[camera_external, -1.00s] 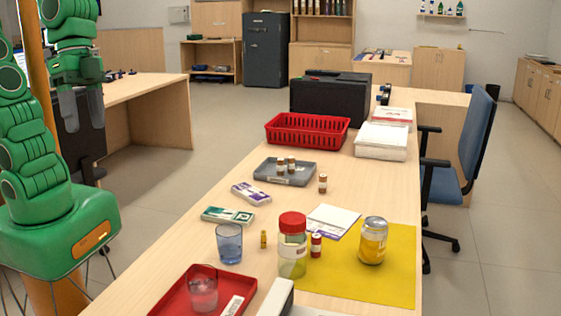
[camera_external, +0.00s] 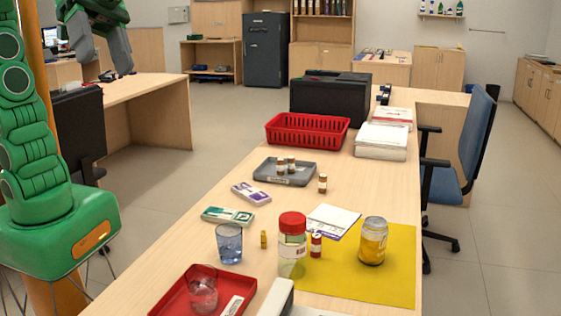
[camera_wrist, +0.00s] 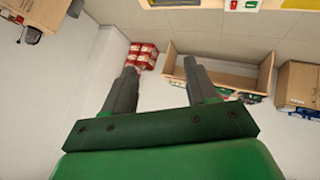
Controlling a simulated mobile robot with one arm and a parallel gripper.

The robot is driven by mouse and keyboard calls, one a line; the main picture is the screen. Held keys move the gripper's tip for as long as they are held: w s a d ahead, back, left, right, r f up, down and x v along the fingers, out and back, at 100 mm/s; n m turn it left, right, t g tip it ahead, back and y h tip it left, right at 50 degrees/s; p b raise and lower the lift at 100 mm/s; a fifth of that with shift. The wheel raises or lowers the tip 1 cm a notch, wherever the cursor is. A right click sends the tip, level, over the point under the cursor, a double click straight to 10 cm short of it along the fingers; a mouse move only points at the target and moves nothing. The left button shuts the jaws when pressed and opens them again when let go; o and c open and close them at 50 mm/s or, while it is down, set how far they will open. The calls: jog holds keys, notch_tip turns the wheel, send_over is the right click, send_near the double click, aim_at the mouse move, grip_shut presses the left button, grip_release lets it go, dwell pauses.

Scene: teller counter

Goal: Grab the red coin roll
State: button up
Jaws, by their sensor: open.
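The red coin roll (camera_external: 316,245) stands upright on the counter in the external view, at the edge of the yellow mat (camera_external: 345,283). It is just right of a clear jar with a red lid (camera_external: 292,245). My gripper (camera_external: 106,66) is raised high at the upper left, far from the coin roll, with its fingers apart and nothing between them. In the wrist view, my gripper (camera_wrist: 160,66) shows two separated fingers against a wall and shelves. The coin roll is not visible in that view.
A blue glass (camera_external: 229,243), a small yellow roll (camera_external: 264,239) and a red tray (camera_external: 178,301) lie to the left. A grey tray (camera_external: 262,170) and red basket (camera_external: 300,146) are farther back.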

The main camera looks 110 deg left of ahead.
jog(key=w+f, duration=0.3)
jog(key=f, duration=0.2)
jog(key=n+t+h, duration=0.2)
jog(key=n+t, duration=0.2)
jog(key=n, duration=2.1)
send_over(320, 245)
jog(key=s+a, duration=0.1)
jog(key=s, duration=0.5)
notch_tip(320, 245, down, 32)
jog(key=f+n, duration=0.2)
jog(key=f, duration=0.1)
jog(key=a+f+n+y, duration=0.1)
jog(key=f+n, duration=0.1)
jog(key=f, duration=0.1)
jog(key=f+n+t, duration=0.1)
jog(key=f+n, duration=0.1)
jog(key=f, duration=0.1)
jog(key=shift+w+a+f+y, duration=0.1)
jog(key=shift+a+f+y, duration=0.1)
jog(key=shift+f+y, duration=0.15)
jog(key=shift+f+n, duration=0.5)
jog(key=shift+f, duration=0.05)
jog(key=shift+w+f, duration=0.1)
jog(key=shift+f+x, duration=0.15)
jog(key=shift+x, duration=1.75)
jog(key=shift+f+x, duration=0.1)
jog(key=shift+x, duration=1.75)
jog(key=shift+a, duration=0.15)
grip_shut()
